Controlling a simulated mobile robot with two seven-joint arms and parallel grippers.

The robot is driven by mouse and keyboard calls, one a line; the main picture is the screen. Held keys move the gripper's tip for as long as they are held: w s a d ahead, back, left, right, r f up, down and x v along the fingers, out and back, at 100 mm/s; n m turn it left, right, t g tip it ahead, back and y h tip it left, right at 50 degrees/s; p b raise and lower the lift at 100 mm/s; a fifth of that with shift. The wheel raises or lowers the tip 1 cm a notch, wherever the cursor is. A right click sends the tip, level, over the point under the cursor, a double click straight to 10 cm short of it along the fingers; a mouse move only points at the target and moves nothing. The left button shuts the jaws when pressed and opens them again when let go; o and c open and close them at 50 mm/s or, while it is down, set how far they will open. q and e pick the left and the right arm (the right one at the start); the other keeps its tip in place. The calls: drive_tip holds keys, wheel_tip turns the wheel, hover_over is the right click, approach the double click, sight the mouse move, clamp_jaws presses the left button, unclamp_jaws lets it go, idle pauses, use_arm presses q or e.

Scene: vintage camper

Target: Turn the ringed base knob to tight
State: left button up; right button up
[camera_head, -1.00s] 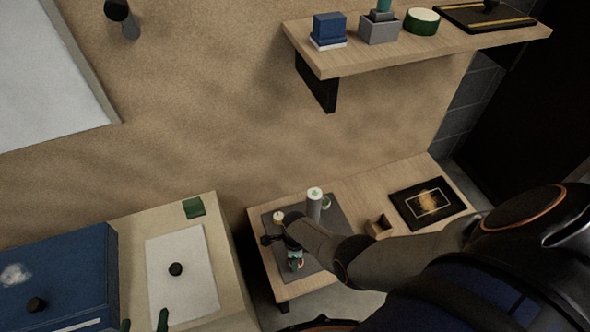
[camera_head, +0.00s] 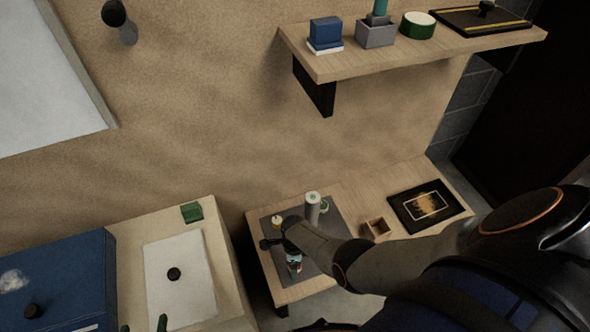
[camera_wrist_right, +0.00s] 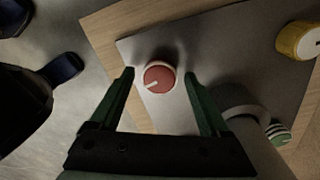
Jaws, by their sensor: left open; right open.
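A red knob (camera_wrist_right: 157,77) with a pale rim and a white pointer line sits on a grey plate (camera_wrist_right: 204,32) in the right wrist view. The pointer aims to the lower left. My right gripper (camera_wrist_right: 160,79) is open, with its green fingers on either side of the knob; contact is unclear. A yellow knob (camera_wrist_right: 299,41) and a green-and-white banded knob (camera_wrist_right: 279,132) stand to the right on the plate. In the head view, my right arm partly covers the plate (camera_head: 334,222). My left gripper (camera_head: 143,325) is open at the bottom edge, only its fingertips showing.
A pale upright cylinder (camera_head: 312,208) stands on the plate. A small wooden box (camera_head: 378,228) and a dark framed panel (camera_head: 430,204) lie to its right. A shelf (camera_head: 400,58) hangs above. A blue case (camera_head: 70,275) and white sheet (camera_head: 190,255) are at left.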

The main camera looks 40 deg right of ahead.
use_arm(q)
drive_tip(key=s+f+g+p, duration=0.2)
drive_tip(key=s+p, duration=0.1)
drive_tip(key=s, duration=0.1)
use_arm(e)
wheel_tip(320, 180, up, 4)
drive_tip(key=shift+w+f, duration=0.1)
drive_tip(key=shift+f, duration=0.15)
wheel_tip(320, 180, up, 5)
drive_tip(key=p, duration=0.5)
drive_tip(key=shift+w+d, duration=0.1)
use_arm(q)
drive_tip(key=shift+n+y, duration=0.3)
drive_tip(key=shift+w+a+r+p, duration=0.1)
drive_tip(key=shift+a+r+p, duration=0.1)
drive_tip(key=shift+r+p, duration=1)
drive_tip(key=shift+a+r+p, duration=0.2)
drive_tip(key=shift+r+p, duration=0.6)
drive_tip(key=shift+r, duration=0.8)
use_arm(e)
drive_tip(key=shift+d+r, duration=0.1)
drive_tip(key=shift+r, duration=1.9)
